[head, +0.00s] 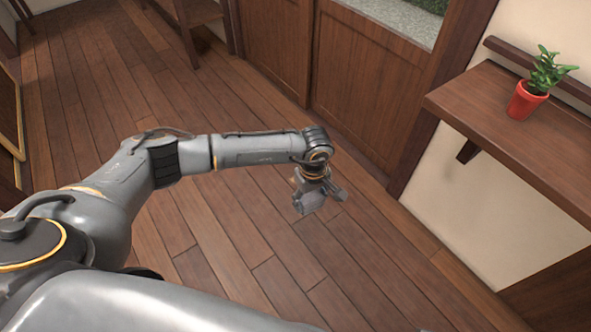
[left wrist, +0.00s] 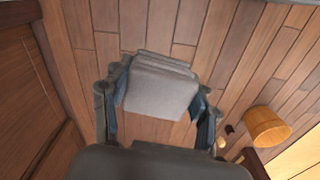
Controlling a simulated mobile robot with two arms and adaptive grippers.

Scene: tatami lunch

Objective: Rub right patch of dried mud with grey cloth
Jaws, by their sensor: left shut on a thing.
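My left gripper (head: 320,196) hangs at the end of my arm above the wooden floor, pointing down. In the left wrist view its two fingers stand on either side of a folded grey cloth (left wrist: 160,92) and are shut on it. In the head view the cloth is hard to tell from the grey gripper. Small dark marks (left wrist: 229,129) show on the floor in the left wrist view, right of the gripper; I cannot tell whether they are dried mud. No clear mud patch shows in the head view. My right gripper is out of view.
A wooden bucket (left wrist: 267,127) stands right of the gripper in the left wrist view. A wall shelf (head: 490,110) with a red potted plant (head: 527,100) juts out at right. Wooden panels (head: 352,75) stand behind. The floor (head: 225,265) around is largely clear.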

